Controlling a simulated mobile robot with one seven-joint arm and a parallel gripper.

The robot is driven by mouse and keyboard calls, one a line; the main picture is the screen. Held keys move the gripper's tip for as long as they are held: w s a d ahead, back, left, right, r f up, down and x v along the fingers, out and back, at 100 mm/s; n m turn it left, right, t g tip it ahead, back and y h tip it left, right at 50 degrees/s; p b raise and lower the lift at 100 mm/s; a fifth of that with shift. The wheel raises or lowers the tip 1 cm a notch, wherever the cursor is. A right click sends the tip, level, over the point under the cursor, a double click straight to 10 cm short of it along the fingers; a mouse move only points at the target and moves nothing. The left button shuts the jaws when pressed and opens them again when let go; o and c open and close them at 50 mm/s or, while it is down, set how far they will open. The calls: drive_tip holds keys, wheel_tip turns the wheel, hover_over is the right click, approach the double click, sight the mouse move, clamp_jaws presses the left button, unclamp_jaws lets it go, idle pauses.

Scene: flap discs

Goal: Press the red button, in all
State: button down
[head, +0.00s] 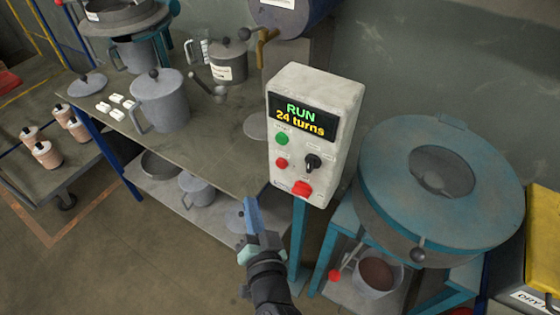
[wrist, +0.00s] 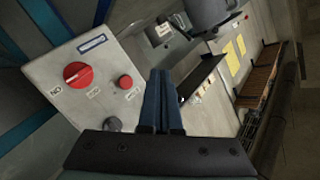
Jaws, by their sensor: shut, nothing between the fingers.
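The control box (head: 336,110) is pale grey, on a blue post, with a lit display (head: 303,115) reading "RUN" and "24 turns". The red button (head: 281,163) sits on its left side below a green button (head: 282,139). A black selector knob (head: 313,162) is to its right and a larger red knob (head: 301,188) is below. In the wrist view the small red button (wrist: 125,82) and large red knob (wrist: 78,74) show left of my fingers. My gripper (head: 251,203) is shut and empty, below left of the box, apart from the red button.
A bench (head: 228,150) with a grey jug (head: 160,103) and pots stands behind left. A round blue-grey machine (head: 440,185) stands right of the box, with a bucket (head: 376,277) below it. A yellow-topped bin (head: 543,235) is at far right. Floor at lower left is clear.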

sight(275, 163)
drive_tip(key=w+d+b, duration=0.3)
drive_tip(key=w+d, duration=0.2)
drive_tip(key=w, duration=0.2)
idle(0.4)
drive_tip(key=shift+w+d, duration=0.15)
drive_tip(key=shift+w, duration=0.05)
idle(1.8)
drive_tip(key=shift+w+d+b, duration=0.15)
drive_tip(key=shift+w+b, duration=0.05)
drive_tip(key=shift+b, duration=0.1)
drive_tip(key=shift+w+d+b, duration=0.3)
drive_tip(key=shift+w, duration=0.05)
idle(0.7)
drive_tip(key=shift+s+a, duration=0.1)
drive_tip(key=shift+s+a+p, duration=0.3)
drive_tip(key=shift+s+a, duration=0.15)
drive_tip(key=shift+s, duration=0.15)
